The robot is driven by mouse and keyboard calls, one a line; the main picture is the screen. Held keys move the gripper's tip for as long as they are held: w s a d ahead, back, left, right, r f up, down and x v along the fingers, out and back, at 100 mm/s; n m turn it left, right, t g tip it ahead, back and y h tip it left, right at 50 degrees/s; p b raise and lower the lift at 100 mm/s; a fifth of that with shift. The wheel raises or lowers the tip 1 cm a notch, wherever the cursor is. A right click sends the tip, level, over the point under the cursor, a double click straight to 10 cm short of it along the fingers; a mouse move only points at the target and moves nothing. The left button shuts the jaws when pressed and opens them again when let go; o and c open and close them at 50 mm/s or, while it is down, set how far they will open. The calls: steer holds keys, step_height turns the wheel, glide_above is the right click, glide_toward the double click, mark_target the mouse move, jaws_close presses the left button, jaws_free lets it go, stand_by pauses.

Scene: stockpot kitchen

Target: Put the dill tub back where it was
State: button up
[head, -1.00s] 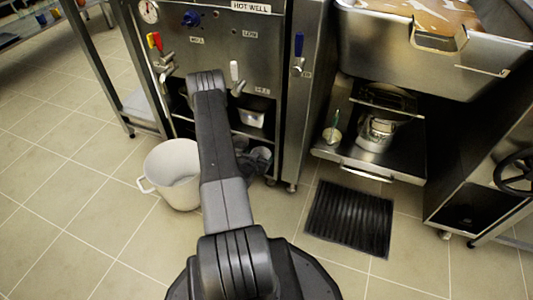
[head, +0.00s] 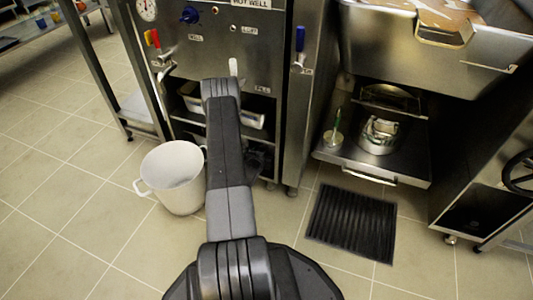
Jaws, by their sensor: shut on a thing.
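My arm reaches forward to the open lower bay of the steel hot well cabinet (head: 253,58). The dark end of my arm with my gripper (head: 257,162) shows only in part, in shadow at the bay's front, right of my forearm. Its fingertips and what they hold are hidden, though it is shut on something. Pale container edges (head: 252,120) show on the bay's upper shelf on both sides of my arm. I cannot tell whether they belong to one container. I cannot make out a dill tub for certain.
A white pot (head: 174,178) stands on the floor left of my arm. A black ribbed mat (head: 351,222) lies to the right. A pulled-out steel shelf (head: 343,157) holds a metal pot (head: 378,135) and a small container with a green stick (head: 333,138). Tiled floor is clear at left.

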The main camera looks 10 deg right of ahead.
steer(key=shift+f, duration=0.15)
steer(key=o, duration=0.8)
steer(key=shift+r, duration=0.2)
steer(key=p+v, duration=0.4)
steer(key=v, duration=0.8)
